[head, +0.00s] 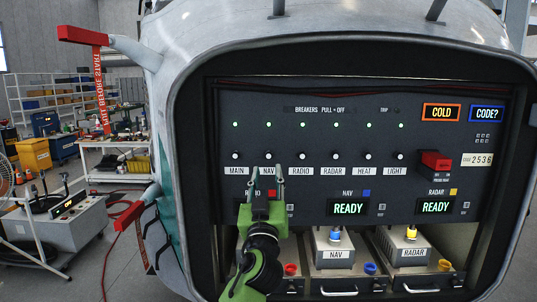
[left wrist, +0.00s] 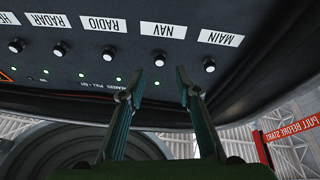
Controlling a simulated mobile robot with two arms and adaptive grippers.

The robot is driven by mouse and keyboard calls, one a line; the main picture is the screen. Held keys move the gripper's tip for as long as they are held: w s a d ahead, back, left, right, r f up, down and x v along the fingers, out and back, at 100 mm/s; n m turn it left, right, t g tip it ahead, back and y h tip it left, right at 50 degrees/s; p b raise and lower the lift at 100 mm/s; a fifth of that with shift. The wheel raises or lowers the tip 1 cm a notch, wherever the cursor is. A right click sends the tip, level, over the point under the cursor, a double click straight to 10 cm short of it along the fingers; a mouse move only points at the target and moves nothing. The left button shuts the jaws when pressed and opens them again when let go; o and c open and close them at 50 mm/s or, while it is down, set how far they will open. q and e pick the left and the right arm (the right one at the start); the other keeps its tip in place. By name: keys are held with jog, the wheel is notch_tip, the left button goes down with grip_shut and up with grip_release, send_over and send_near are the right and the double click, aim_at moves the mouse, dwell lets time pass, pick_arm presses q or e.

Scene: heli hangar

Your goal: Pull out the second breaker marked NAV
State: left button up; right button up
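The NAV breaker (head: 268,156) is a small white-tipped knob, second from the left in a row on the dark panel, above its NAV label (head: 268,170). A green light shows above it. My left gripper (head: 264,172) is open just in front of and below this knob, pointing at the panel. In the left wrist view the NAV knob (left wrist: 160,60) shows in the gap between the two fingertips (left wrist: 159,78), with nothing held. Whether a finger touches the knob cannot be told. My right gripper is not in view.
The MAIN breaker (head: 235,156) and RADIO breaker (head: 301,156) flank NAV closely. A red switch (head: 435,161) sits at the panel's right. Below are READY displays (head: 348,208) and the NAV unit (head: 335,252). Red pull-before-start tags (head: 101,90) hang outside at left.

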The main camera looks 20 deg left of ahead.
aim_at(269, 157)
pick_arm(q)
jog(key=p+x, duration=0.1)
jog(key=x, duration=0.4)
jog(key=shift+w+a+r+p, duration=0.1)
jog(key=shift+w+p, duration=0.2)
jog(key=shift+p, duration=0.05)
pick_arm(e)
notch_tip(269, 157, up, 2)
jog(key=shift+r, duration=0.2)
pick_arm(q)
jog(key=shift+c, duration=0.5)
